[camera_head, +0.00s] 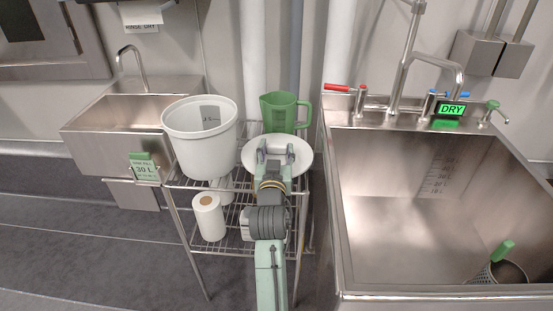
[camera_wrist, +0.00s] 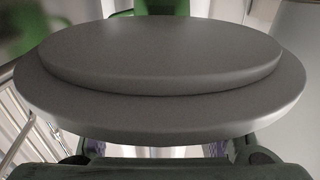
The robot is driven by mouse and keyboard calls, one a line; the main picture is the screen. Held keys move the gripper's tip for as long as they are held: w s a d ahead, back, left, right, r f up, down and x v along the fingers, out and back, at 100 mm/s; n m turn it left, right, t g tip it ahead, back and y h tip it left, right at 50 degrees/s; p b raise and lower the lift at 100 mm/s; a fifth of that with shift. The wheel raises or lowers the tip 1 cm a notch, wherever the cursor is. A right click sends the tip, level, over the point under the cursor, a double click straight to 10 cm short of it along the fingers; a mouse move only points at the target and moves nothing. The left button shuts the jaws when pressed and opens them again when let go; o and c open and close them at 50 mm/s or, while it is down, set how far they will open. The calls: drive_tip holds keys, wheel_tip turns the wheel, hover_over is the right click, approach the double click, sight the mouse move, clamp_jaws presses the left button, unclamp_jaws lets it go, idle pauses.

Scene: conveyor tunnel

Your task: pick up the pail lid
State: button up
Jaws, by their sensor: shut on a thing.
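The pail lid (camera_head: 253,149) is a round white disc at the right side of the wire rack. My gripper (camera_head: 276,152) is over it and shut on it, with a finger on either side of the grip point. In the wrist view the lid (camera_wrist: 160,60) shows as a broad grey stepped disc that fills most of the picture. It hides most of what lies behind it. I cannot tell whether the lid touches the rack. The white pail (camera_head: 200,140) stands open and upright on the rack, left of the lid.
A green jug (camera_head: 285,112) stands just behind the lid. A paper roll (camera_head: 209,217) is on the lower shelf of the wire rack (camera_head: 178,184). A small sink (camera_head: 130,112) is at left, and a large steel sink (camera_head: 400,210) with taps at right.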

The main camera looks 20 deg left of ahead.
drive_tip(key=s+r+p, duration=0.2)
drive_tip(key=s+p, duration=0.2)
drive_tip(key=s, duration=1.2)
drive_tip(key=shift+a+r, duration=0.2)
drive_tip(key=shift+a, duration=0.25)
drive_tip(key=o, duration=0.7)
clamp_jaws()
